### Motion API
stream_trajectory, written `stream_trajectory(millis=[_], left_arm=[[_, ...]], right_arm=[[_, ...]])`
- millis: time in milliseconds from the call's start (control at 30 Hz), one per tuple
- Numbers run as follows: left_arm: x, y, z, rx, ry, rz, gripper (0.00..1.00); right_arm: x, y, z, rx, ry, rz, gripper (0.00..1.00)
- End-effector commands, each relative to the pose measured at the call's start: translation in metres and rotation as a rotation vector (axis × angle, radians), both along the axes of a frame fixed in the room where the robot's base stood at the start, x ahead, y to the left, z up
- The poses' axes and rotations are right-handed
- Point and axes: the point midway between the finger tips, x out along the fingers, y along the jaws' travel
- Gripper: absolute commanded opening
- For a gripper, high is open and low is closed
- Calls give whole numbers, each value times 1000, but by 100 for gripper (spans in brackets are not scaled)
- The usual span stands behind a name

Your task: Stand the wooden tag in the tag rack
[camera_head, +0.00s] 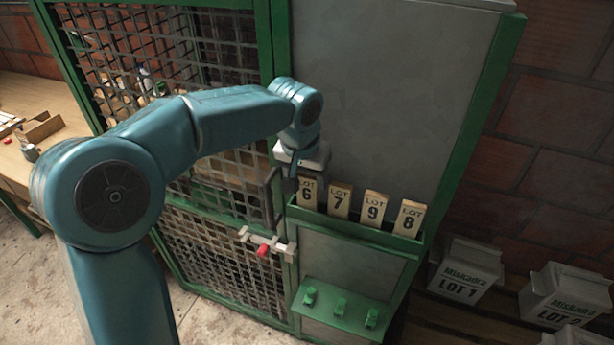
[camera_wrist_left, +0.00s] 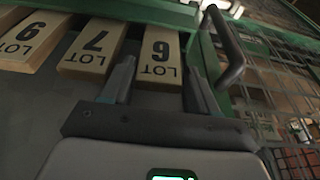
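The tag rack (camera_head: 352,232) is a green trough on the front of the grey cabinet. Several wooden tags stand in it in a row: LOT 6 (camera_head: 307,194), LOT 7 (camera_head: 339,201), LOT 9 (camera_head: 373,208) and LOT 8 (camera_head: 409,218). My left gripper (camera_head: 295,180) is at the LOT 6 tag, at the rack's left end. In the left wrist view, the LOT 6 tag (camera_wrist_left: 160,55) lies between the two fingers (camera_wrist_left: 161,82), with narrow gaps showing on both sides. LOT 7 (camera_wrist_left: 93,48) is just beside one finger. My right gripper is not in view.
A dark handle (camera_head: 274,198) of the mesh door is close left of the gripper. A latch with a red knob (camera_head: 263,251) is below it. Green pegs (camera_head: 340,306) sit on a lower ledge. White LOT bins (camera_head: 466,272) stand at right. A wooden table (camera_head: 50,150) is at far left.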

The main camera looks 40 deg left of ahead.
Motion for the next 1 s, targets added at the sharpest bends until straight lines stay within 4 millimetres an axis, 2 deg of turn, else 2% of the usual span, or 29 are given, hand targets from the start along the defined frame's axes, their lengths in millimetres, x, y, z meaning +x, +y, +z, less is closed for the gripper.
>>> stream_trajectory(millis=[267,700,833,1000], left_arm=[[-1,0,9,0,-2,0,60],[-25,-6,100,0,-4,-1,60],[-29,-7,114,0,-2,0,60],[-31,-7,120,0,1,0,60]], right_arm=[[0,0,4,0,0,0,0],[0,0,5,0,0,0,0],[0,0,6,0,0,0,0],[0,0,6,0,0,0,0]])
